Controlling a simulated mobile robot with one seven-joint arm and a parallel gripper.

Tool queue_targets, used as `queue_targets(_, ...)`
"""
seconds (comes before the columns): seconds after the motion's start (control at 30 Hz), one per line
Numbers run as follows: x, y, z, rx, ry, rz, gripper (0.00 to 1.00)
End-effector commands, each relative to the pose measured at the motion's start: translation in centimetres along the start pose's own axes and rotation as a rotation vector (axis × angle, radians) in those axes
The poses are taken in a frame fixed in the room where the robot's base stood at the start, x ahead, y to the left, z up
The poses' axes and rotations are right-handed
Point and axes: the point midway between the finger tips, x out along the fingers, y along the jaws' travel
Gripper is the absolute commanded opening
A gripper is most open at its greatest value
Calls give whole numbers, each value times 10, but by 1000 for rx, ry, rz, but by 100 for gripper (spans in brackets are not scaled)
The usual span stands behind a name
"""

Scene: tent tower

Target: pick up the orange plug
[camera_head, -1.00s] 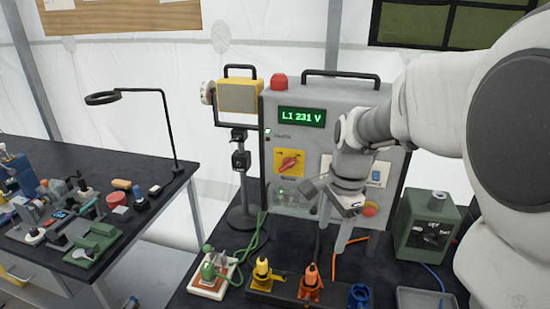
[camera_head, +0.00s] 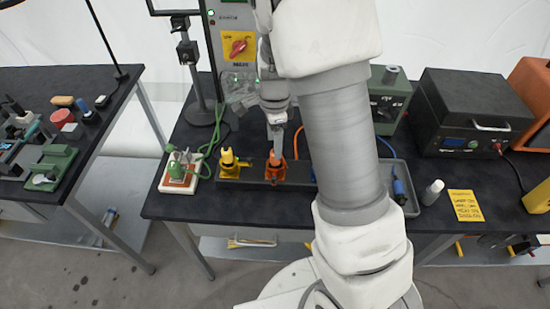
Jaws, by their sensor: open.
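The orange plug (camera_head: 274,172) stands upright in a dark holder strip (camera_head: 250,182) on the black table. A yellow plug (camera_head: 230,163) stands to its left in the same strip. The blue plug to its right is almost wholly hidden behind my arm. My gripper (camera_head: 276,146) is open, pointing down, at the top of the orange plug. Its fingers overlap the plug's upper part in the picture. I cannot tell whether they touch it.
A green plug on a white base (camera_head: 180,171) stands left with a green cable. The grey panel with a red knob (camera_head: 238,46) rises behind. A grey tray (camera_head: 402,185) lies right, beside a white bottle (camera_head: 432,192). A dark case (camera_head: 470,115) stands farther right.

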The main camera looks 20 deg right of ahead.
Motion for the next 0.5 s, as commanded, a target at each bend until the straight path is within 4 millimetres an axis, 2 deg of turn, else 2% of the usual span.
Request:
queue_targets(0.27,21,0,-1,1,0,3,72)
queue_targets(0.5,54,-2,-4,1,0,3,72)
